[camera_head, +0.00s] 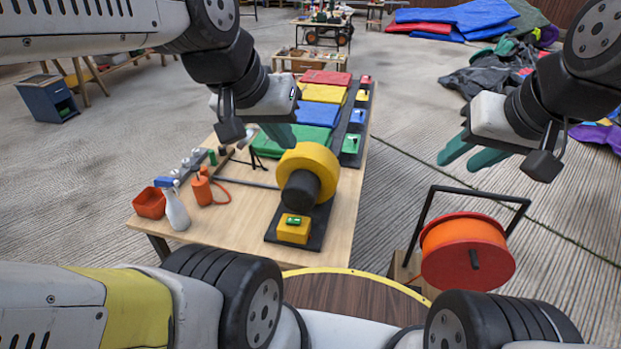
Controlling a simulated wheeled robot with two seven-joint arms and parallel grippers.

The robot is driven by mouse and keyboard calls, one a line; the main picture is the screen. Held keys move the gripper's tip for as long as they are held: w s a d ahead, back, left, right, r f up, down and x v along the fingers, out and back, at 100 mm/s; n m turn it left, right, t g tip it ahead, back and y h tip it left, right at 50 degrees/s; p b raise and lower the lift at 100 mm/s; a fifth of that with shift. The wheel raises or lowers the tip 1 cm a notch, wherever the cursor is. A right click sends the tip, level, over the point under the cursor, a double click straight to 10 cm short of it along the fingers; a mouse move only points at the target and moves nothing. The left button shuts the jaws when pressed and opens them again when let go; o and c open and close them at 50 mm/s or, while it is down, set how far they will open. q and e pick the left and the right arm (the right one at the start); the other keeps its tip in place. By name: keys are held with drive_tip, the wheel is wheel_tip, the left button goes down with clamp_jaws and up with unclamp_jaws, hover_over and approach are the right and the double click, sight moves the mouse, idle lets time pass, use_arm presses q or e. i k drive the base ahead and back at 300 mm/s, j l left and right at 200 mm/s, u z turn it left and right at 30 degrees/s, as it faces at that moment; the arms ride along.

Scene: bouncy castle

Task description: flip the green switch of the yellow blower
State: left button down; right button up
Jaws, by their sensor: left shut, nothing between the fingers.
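The yellow blower (308,166) stands on a black base plate on the wooden table, its dark round outlet (299,191) facing me. In front of it is a yellow switch box (292,234) with a small green switch (294,221) on top. Which way the switch is tipped is too small to tell. My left gripper (276,136) is shut and empty above the table, beyond and left of the blower, apart from the switch. My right gripper (470,158) is off the table's right side, its teal fingers spread and empty.
Red, yellow, blue and green folded pads (303,114) lie behind the blower. A white spray bottle (176,209), an orange bottle (202,188) and an orange cup (149,203) stand left. An orange cable reel (465,247) stands right of the table.

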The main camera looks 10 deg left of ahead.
sight(290, 220)
drive_tip(key=i+l+u, duration=0.1)
drive_tip(key=l+u, duration=0.15)
drive_tip(key=u, duration=0.15)
drive_tip(key=l+u, duration=0.4)
drive_tip(key=j+u, duration=0.1)
drive_tip(key=u, duration=1.3)
drive_tip(key=i+l, duration=0.05)
